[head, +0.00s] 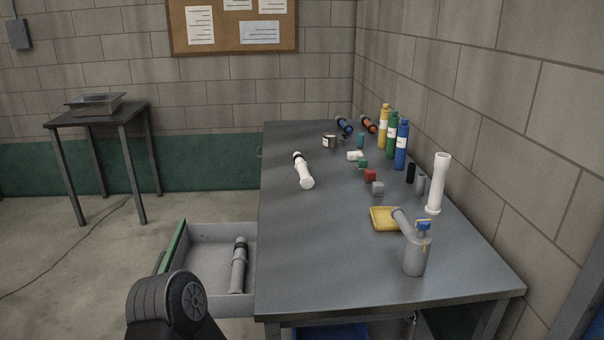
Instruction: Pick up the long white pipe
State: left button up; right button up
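A long white pipe (438,184) stands upright at the right side of the grey table, near the block wall. It has a wider rim at its top and its base. A shorter white tube-like object (304,172) with a black end lies on the left half of the table. Neither of my grippers is in view. Only a dark, rounded part of my own body shows at the bottom left, beside the open drawer, and nothing touches the pipe.
A grey spray bottle (415,255) and a yellow tray (382,219) stand in front of the pipe. Small dark and grey cylinders, blocks and coloured bottles (402,146) are behind it. An open drawer (208,242) holds a grey flashlight-like object (238,266). The table's front left (310,250) is clear.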

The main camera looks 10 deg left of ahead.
aim_at(307, 182)
jog(key=u, duration=2.95)
jog(key=i+z, duration=0.1)
jog(key=i, duration=0.5)
jog(key=i+l+z, duration=0.1)
jog(key=i+z, duration=0.35)
jog(key=i+j+z, duration=0.15)
jog(key=i+z, duration=0.25)
jog(key=i, duration=0.25)
jog(key=i+j+z, duration=0.25)
jog(key=i+z, duration=0.2)
jog(key=i, duration=0.15)
jog(key=i+l+z, duration=0.3)
jog(key=i+z, duration=0.15)
jog(key=i, duration=0.7)
jog(key=i+j+z, duration=0.1)
jog(key=i+z, duration=0.35)
jog(key=i, duration=0.75)
jog(key=i+u, duration=0.2)
jog(key=i, duration=1.35)
jog(key=z, duration=3.55)
